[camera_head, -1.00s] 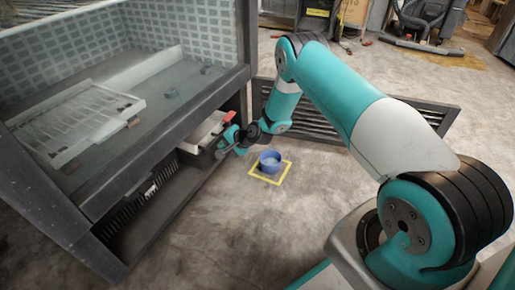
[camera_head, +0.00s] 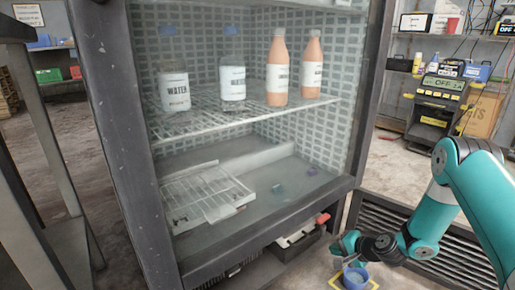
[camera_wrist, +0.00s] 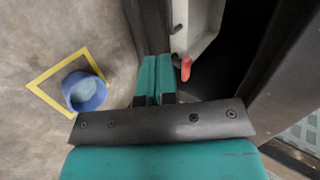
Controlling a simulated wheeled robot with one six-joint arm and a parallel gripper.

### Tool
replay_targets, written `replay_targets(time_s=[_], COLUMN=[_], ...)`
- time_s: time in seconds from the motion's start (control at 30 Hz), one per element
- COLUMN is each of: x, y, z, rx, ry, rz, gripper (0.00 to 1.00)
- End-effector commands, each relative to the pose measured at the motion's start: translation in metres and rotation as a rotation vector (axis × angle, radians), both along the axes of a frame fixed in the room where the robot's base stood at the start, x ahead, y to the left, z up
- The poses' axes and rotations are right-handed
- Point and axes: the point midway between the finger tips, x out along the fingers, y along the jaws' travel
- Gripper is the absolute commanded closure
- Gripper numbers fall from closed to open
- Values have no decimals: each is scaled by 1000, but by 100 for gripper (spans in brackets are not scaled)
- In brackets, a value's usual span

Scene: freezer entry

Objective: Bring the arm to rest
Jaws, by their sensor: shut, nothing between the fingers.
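My teal arm (camera_head: 440,205) reaches down from the right side of the head view, in front of the freezer's lower edge. My gripper (camera_head: 345,243) is at its end, low beside the open bay under the cabinet. In the wrist view my gripper (camera_wrist: 155,78) has its two teal fingers together with nothing between them. A red-tipped part (camera_wrist: 186,68) lies just right of the fingers in that view; it also shows in the head view (camera_head: 323,218). I cannot tell the exact gap.
A blue bowl (camera_wrist: 84,91) stands on the floor inside a yellow square outline (camera_wrist: 52,72), left of my fingers. The freezer cabinet (camera_head: 225,262) holds bottles and a fallen wire rack (camera_head: 205,195). A louvred panel (camera_head: 400,235) stands behind my arm.

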Motion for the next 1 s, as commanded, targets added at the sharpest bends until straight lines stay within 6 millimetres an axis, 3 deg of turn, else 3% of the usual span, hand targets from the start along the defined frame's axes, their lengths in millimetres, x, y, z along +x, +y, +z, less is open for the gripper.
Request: replay_targets(time_s=[0.03, 0.13, 0.27, 0.4, 0.47, 0.6, 0.8, 1.0], x=[4, 2, -21, -66, -90, -156, -242, -305], y=[11, 42, 86, 125, 139, 161, 167, 160], z=[33, 97, 185, 270, 303, 371, 428, 459], rx=[-22, -82, -176, -283, -328, -436, -562, -649], ry=[-14, -26, -39, -53, -59, -70, -79, -85], rz=[57, 213, 441, 670, 763, 970, 1189, 1336], gripper=[100, 100, 100, 100, 100, 100, 100, 100])
